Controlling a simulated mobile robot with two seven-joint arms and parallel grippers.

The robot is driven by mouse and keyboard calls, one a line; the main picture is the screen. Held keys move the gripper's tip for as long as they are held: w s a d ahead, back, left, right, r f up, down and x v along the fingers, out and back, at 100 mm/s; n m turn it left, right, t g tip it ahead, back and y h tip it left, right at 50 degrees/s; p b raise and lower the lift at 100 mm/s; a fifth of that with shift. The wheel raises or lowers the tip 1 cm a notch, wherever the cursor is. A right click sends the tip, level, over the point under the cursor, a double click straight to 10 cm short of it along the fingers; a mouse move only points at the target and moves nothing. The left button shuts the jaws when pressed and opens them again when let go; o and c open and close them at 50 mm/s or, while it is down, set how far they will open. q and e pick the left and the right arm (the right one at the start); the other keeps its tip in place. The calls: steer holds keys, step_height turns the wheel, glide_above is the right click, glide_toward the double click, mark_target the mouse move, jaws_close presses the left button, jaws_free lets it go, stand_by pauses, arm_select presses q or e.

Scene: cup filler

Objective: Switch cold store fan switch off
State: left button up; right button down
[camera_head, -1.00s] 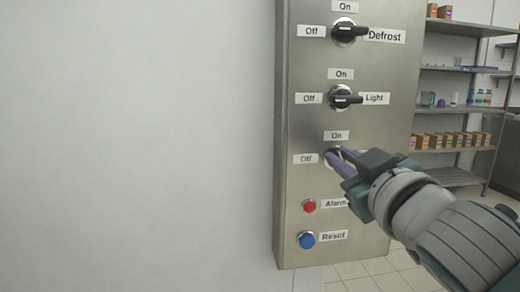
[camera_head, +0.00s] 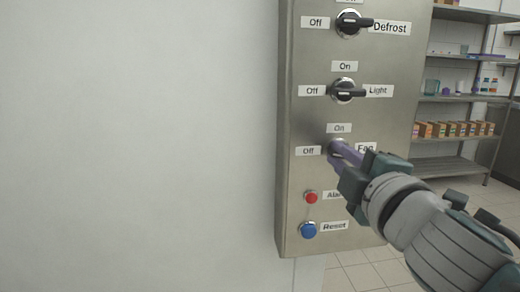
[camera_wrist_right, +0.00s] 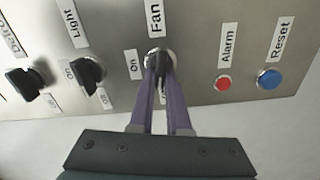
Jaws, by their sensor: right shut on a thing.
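The Fan switch (camera_wrist_right: 159,64) is a dark rotary knob on a round silver base, seen between my right gripper's purple fingers in the wrist view. Its Fan label (camera_head: 366,147), On label (camera_head: 339,128) and Off label (camera_head: 308,151) surround it in the head view. My right gripper (camera_head: 342,150) is shut on the knob. In the head view the fingers hide most of the knob. In the wrist view its handle looks lined up with the fingers, towards the partly covered Off label; its exact setting is hard to tell. My left gripper is not in view.
On the same metal panel (camera_head: 290,215), the Defrost knob (camera_head: 350,24) and Light knob (camera_head: 345,91) are above. The red Alarm button (camera_head: 311,197) and blue Reset button (camera_head: 308,230) are close below. Shelves (camera_head: 450,99) stand behind at right. A bare wall is at left.

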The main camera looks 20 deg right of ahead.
steer(key=shift+f+n, duration=0.1)
steer(key=shift+n, duration=1)
steer(key=c, duration=0.9)
jaws_free()
steer(key=b+v, duration=0.1)
steer(key=v, duration=0.9)
steer(key=shift+w, duration=0.1)
